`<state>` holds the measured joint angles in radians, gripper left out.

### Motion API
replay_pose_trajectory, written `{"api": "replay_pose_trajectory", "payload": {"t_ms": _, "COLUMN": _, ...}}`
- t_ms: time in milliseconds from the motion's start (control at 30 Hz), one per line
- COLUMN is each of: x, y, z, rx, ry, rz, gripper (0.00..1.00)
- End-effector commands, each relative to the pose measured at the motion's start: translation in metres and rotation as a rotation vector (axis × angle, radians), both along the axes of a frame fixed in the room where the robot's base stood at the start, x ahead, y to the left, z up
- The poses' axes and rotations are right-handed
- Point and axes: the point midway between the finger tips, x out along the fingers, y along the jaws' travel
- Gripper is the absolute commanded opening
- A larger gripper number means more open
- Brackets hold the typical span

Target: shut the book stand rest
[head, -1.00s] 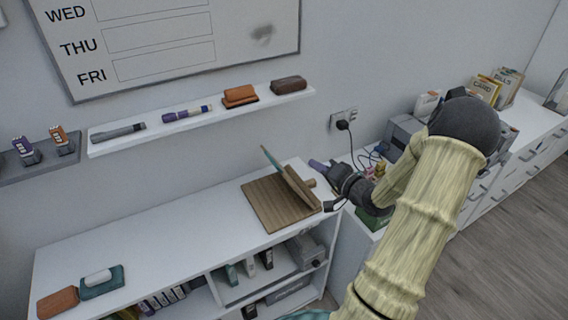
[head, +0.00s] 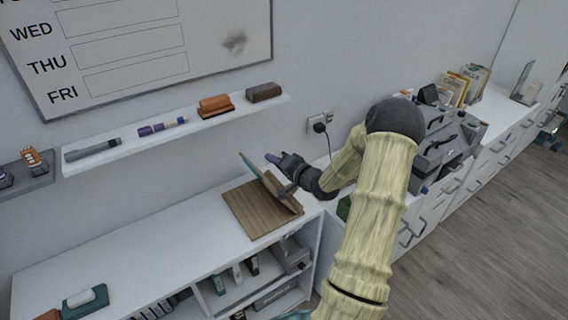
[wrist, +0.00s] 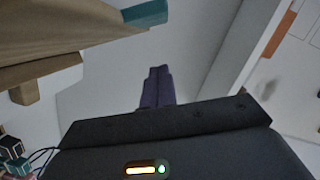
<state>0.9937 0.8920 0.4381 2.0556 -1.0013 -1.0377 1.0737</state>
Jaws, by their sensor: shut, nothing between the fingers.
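The wooden book stand (head: 255,212) lies on the white shelf desk, its base flat. Its rest (head: 279,190) is raised at a tilt above the base, with a teal strip along its upper edge (head: 247,162). In the wrist view the rest (wrist: 60,30) fills the upper left, with the teal strip (wrist: 146,13) at its end. My gripper (head: 274,158) is shut and empty. It is just behind and right of the rest's upper part; I cannot tell whether it touches. Its purple fingers (wrist: 157,86) are together in the wrist view, apart from the wood there.
A wall shelf (head: 130,148) with markers and erasers hangs left, above the desk. A power outlet (head: 319,122) with a plugged cord is behind my arm. Grey equipment (head: 440,145) stands on the right-hand counter.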

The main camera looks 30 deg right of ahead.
Motion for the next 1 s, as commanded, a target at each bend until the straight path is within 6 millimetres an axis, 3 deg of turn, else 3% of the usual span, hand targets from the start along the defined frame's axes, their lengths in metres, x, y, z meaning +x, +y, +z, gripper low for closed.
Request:
{"api": "replay_pose_trajectory", "payload": {"t_ms": 33, "x": 0.008, "y": 0.004, "z": 0.000, "rx": 0.001, "ry": 0.000, "rz": 0.002, "gripper": 0.00}}
{"api": "replay_pose_trajectory", "payload": {"t_ms": 300, "x": 0.003, "y": 0.033, "z": -0.019, "rx": 0.001, "ry": 0.003, "rz": 0.000, "gripper": 0.00}}
{"api": "replay_pose_trajectory", "payload": {"t_ms": 1000, "x": 0.007, "y": 0.033, "z": -0.023, "rx": -0.024, "ry": -0.001, "rz": -0.013, "gripper": 0.00}}
